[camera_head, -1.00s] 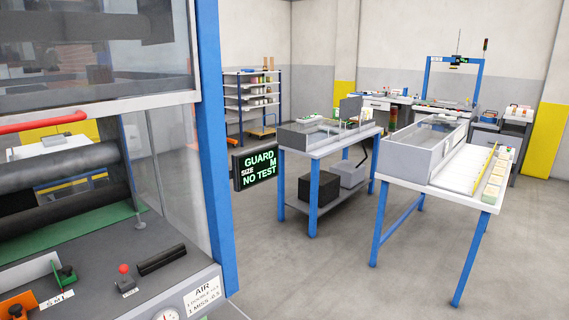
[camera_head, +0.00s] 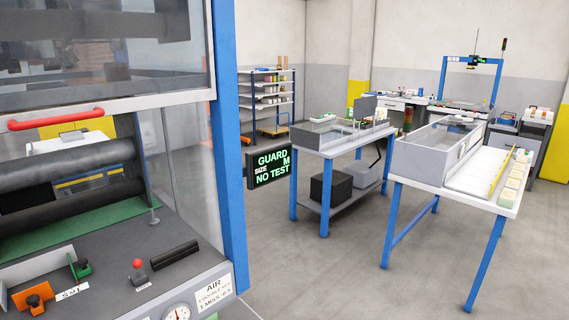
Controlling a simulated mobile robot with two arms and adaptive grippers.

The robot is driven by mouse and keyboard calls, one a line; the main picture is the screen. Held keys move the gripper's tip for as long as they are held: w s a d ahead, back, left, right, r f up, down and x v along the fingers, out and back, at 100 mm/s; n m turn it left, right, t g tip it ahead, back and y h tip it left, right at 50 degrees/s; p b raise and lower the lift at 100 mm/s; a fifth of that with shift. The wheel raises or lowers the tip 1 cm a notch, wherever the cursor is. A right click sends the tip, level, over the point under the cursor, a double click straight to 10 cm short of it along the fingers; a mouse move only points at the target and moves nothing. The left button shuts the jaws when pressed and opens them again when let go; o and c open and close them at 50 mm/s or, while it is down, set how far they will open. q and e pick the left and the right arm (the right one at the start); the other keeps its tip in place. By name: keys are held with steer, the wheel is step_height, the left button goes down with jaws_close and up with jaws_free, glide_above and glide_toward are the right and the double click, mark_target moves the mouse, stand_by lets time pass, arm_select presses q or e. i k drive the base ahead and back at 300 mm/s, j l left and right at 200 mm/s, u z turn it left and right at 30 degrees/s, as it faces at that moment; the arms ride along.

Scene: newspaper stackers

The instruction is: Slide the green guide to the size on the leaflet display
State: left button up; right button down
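The green guide (camera_head: 81,268) stands on the grey machine bed at the lower left, behind a small white scale label (camera_head: 72,291) with letters that look like S M L. Which letter it lines up with is too small to tell. The display (camera_head: 269,168) on the blue post has green text reading GUARD, SIZE M, NO TEST. Neither of my grippers is in view.
An orange guide with a dark knob (camera_head: 34,301) is left of the green one. A red-topped lever (camera_head: 138,269), a black bar (camera_head: 174,255) and an air gauge (camera_head: 177,314) are to the right. A red handle (camera_head: 56,120) crosses the guard. Work tables stand beyond open floor.

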mark_target(84, 269)
steer(key=u, duration=1.35)
